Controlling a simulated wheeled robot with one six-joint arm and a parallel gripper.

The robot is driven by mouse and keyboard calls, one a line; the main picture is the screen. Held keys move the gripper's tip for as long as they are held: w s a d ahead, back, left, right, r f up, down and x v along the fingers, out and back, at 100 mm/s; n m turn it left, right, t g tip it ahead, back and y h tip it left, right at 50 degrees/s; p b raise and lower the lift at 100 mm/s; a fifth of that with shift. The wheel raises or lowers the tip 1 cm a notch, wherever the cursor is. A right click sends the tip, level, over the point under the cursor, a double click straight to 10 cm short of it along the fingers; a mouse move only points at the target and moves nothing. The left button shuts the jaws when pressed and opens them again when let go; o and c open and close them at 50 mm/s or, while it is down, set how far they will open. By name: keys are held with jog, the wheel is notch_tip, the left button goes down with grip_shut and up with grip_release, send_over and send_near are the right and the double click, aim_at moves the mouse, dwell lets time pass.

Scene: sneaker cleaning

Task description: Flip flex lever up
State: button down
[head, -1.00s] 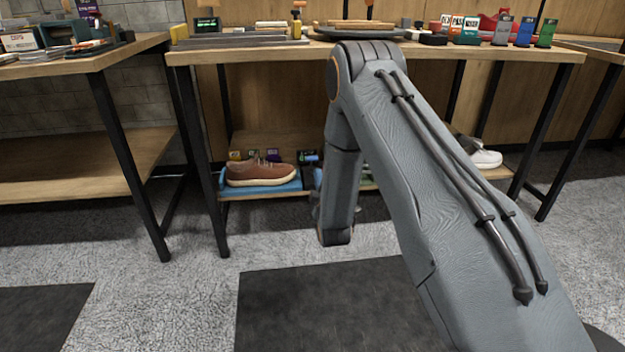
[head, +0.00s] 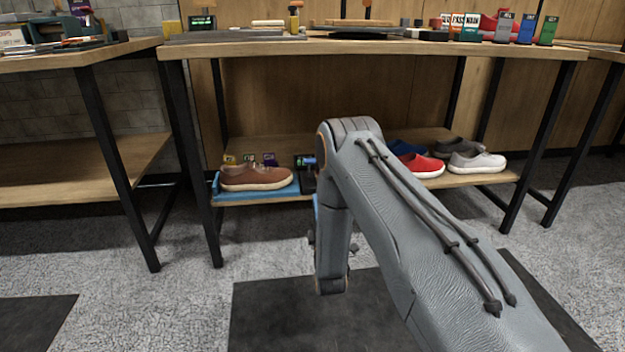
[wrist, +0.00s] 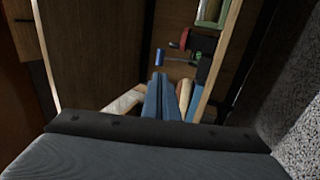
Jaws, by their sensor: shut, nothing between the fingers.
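My gripper (wrist: 160,80) is shut and empty in the wrist view, its two bluish fingers together and pointing at the lower shelf. Past the fingertips are a small blue-ended bar (wrist: 158,57) and a red part (wrist: 180,40); I cannot tell whether either is the flex lever. No contact with the fingers shows. In the head view, a brown sneaker (head: 257,177) sits on a blue tray (head: 275,192) on the lower shelf. A dark device with a lit screen (head: 306,165) stands right of it. My arm hides the gripper and part of the shelf there.
Red-blue (head: 424,166) and pale (head: 477,162) shoes are right of my arm on the lower shelf. The tabletop (head: 270,48) above carries several tools and boxes. Black table legs (head: 190,160) flank the shelf opening. The floor in front is clear.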

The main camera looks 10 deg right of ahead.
jog(key=b, duration=0.6)
send_near(310, 163)
jog(key=x, duration=0.5)
jog(key=shift+f, duration=0.15)
jog(key=shift+x, duration=0.8)
